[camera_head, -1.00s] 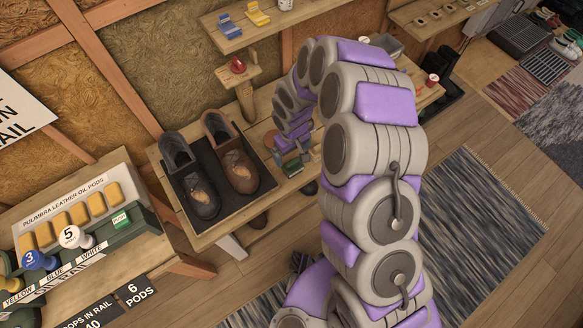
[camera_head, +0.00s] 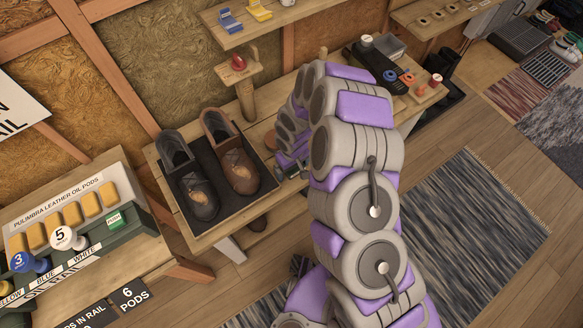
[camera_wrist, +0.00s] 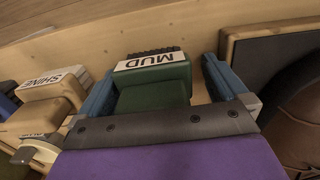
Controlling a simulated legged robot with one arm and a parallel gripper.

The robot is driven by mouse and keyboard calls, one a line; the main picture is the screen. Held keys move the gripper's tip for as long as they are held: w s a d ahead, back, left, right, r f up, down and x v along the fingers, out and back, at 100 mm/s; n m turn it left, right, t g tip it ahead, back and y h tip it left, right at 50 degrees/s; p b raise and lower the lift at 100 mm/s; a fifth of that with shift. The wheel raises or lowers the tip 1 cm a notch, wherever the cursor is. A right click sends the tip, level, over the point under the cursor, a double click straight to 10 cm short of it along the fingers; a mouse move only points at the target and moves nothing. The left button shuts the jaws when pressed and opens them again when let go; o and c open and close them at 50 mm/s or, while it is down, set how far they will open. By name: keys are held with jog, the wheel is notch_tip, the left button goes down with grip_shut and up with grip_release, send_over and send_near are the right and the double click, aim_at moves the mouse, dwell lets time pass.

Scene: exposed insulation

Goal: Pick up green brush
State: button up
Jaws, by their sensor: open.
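The green brush (camera_wrist: 152,90), with a white MUD label and dark bristles at its far end, lies on the wooden bench in the wrist view. My gripper (camera_wrist: 158,75) is open, with one blue finger on each side of the brush. The left finger is close beside it, and a gap with bare wood shows at the right finger. I cannot tell whether either finger touches it. In the head view my arm hides the brush, and the end of my arm is low over the bench, right of the shoes.
A tan brush labelled SHINE (camera_wrist: 42,105) lies left of my gripper. A small shelf with a red item (camera_head: 239,63) stands behind.

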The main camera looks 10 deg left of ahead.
jog(key=shift+w+d, duration=0.1)
jog(key=shift+d, duration=0.2)
jog(key=shift+d+r, duration=0.15)
jog(key=shift+d, duration=0.2)
jog(key=shift+c, duration=1.4)
jog(key=shift+a, duration=0.55)
jog(key=c, duration=0.8)
jog(key=shift+o, duration=0.2)
jog(key=shift+d, duration=0.15)
jog(key=shift+d, duration=0.1)
jog(key=shift+r, duration=0.35)
notch_tip(320, 180, up, 3)
jog(key=shift+f+p, duration=0.1)
jog(key=shift+p, duration=0.6)
jog(key=s+a+p, duration=0.1)
jog(key=s+a, duration=0.1)
jog(key=s, duration=0.3)
jog(key=s+a+r, duration=0.1)
jog(key=s+a, duration=0.1)
jog(key=s, duration=0.3)
jog(key=s+a+p, duration=0.1)
jog(key=s+a, duration=0.1)
jog(key=s, duration=0.3)
jog(key=shift+r+p, duration=0.2)
jog(key=shift+p, duration=0.15)
jog(key=shift+d, duration=0.1)
